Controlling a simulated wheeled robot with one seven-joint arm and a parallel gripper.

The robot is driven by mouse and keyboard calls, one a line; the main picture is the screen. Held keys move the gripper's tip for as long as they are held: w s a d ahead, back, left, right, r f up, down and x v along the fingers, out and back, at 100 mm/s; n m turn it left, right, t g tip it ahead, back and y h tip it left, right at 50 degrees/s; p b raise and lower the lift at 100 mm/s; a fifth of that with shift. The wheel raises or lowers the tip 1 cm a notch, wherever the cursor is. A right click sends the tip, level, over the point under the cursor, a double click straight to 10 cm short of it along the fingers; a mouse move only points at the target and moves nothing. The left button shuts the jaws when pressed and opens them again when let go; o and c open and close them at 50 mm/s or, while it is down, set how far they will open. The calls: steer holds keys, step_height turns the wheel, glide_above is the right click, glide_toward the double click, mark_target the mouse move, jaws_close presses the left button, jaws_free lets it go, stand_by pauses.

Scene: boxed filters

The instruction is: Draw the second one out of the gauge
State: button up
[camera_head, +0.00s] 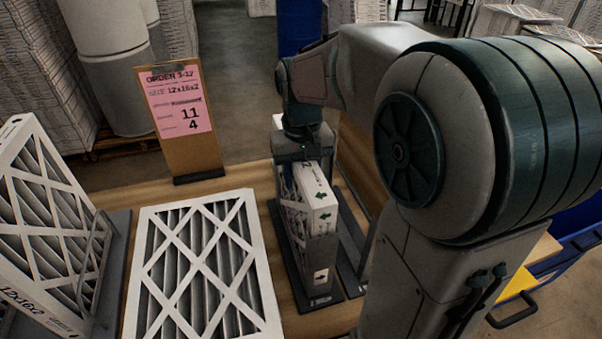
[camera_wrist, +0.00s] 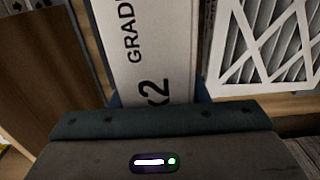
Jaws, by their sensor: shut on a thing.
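The gauge (camera_head: 321,262) is a narrow grey upright holder on the bench, right of centre in the head view. A white boxed filter (camera_head: 318,200) with green arrows stands on edge in it, its lower part hidden by the gauge wall. My gripper (camera_head: 303,152) points down at the filter's far part and is shut on it. In the wrist view the filter's white printed edge (camera_wrist: 150,50), reading "GRAD" and "x2", runs up from my gripper (camera_wrist: 160,108). The fingertips are mostly hidden, and I cannot tell whether the filter is lifted.
A pleated filter (camera_head: 205,270) lies flat left of the gauge. Another filter (camera_head: 45,225) leans in a rack at far left. An order board (camera_head: 180,120) with a pink card reading 12x16x2 stands behind. My arm fills the right side. A blue cart (camera_head: 575,240) stands at far right.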

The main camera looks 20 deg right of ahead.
steer(key=shift+r+p, duration=2.6)
steer(key=shift+r, duration=0.95)
steer(key=shift+r+p, duration=3.2)
steer(key=shift+r, duration=0.65)
step_height(320, 180, up, 8)
steer(key=p, duration=0.3)
steer(key=shift+r, duration=0.1)
